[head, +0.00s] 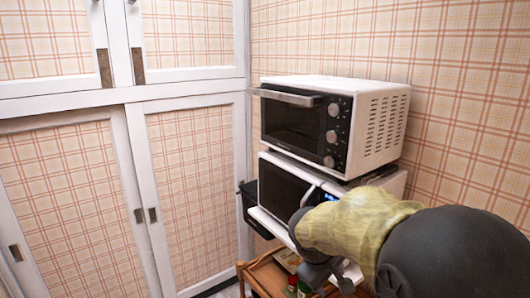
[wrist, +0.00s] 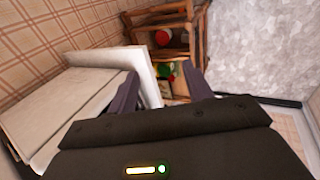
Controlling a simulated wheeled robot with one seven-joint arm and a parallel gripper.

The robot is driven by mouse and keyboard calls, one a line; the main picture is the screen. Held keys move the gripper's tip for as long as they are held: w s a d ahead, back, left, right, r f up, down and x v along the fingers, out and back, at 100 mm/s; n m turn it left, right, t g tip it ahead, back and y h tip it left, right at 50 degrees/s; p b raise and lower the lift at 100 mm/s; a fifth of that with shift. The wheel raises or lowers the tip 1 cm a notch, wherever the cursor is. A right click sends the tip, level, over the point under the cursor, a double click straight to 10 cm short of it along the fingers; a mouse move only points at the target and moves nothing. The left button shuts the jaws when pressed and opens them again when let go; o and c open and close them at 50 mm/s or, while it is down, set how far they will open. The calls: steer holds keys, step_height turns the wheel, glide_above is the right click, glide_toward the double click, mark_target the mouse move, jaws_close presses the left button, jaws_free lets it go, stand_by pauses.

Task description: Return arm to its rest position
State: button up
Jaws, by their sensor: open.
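My arm (head: 365,225) reaches in from the lower right of the head view, in front of the white microwave (head: 285,190). The arm hides the microwave's right part. My gripper (wrist: 160,88) shows in the wrist view with its two dark fingers spread apart. A white panel edge (wrist: 142,68) stands in view beside the left finger and partly between the fingers; I cannot tell whether they touch. Nothing is seen gripped. In the head view the fingers are hard to make out.
A toaster oven (head: 300,128) sits on top of the microwave. A wooden cart (head: 265,277) with small bottles stands below; its shelves (wrist: 165,15) also show in the wrist view. White-framed plaid cupboards (head: 75,190) fill the left. Grey floor (wrist: 255,55) lies open beyond the cart.

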steer(key=s+f+m+y+p, duration=0.3)
steer(key=s+f+m, duration=0.2)
steer(key=s, duration=0.7)
steer(key=shift+s+d+m+g+y, duration=0.3)
steer(key=shift+m+y, duration=0.1)
steer(key=shift+m, duration=0.8)
